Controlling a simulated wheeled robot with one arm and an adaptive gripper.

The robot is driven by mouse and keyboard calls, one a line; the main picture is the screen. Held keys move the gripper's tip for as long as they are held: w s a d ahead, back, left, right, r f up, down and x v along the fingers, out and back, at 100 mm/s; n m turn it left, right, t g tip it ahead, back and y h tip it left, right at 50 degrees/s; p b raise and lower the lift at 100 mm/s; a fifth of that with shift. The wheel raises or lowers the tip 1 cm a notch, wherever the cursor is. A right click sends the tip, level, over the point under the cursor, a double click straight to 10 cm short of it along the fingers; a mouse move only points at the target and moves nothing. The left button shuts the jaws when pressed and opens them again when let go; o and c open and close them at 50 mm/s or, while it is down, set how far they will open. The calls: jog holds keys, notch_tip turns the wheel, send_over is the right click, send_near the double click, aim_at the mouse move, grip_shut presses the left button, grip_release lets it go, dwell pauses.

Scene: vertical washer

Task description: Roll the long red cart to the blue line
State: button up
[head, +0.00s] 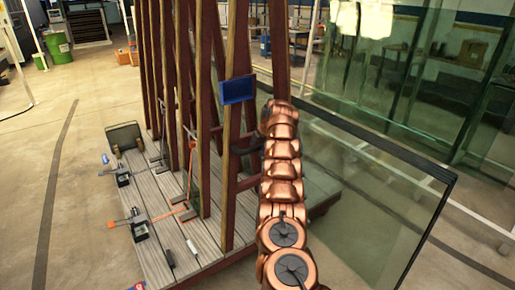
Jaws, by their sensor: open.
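The long red cart (188,252) fills the middle, with a grey plank deck and tall dark red and wood posts (205,120). A large glass pane (375,205) leans on its right side. My copper arm reaches up along the cart's right side. My gripper (254,146), small and dark at the arm's far end, is open beside a front post; its fingers are partly hidden, and I cannot tell whether they touch the cart. I can make out no clearly blue line on the floor; a dark line (52,180) runs along the left.
Glass panels (400,80) stand at the right. The left floor is clear.

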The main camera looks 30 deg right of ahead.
jog(key=shift+s+d, duration=0.1)
jog(key=shift+b, duration=0.3)
jog(key=shift+b+v, duration=0.85)
jog(key=shift+b, duration=0.05)
jog(key=b+v, duration=0.2)
jog(key=v, duration=0.6)
jog(key=shift+r, duration=0.15)
jog(key=shift+s, duration=0.15)
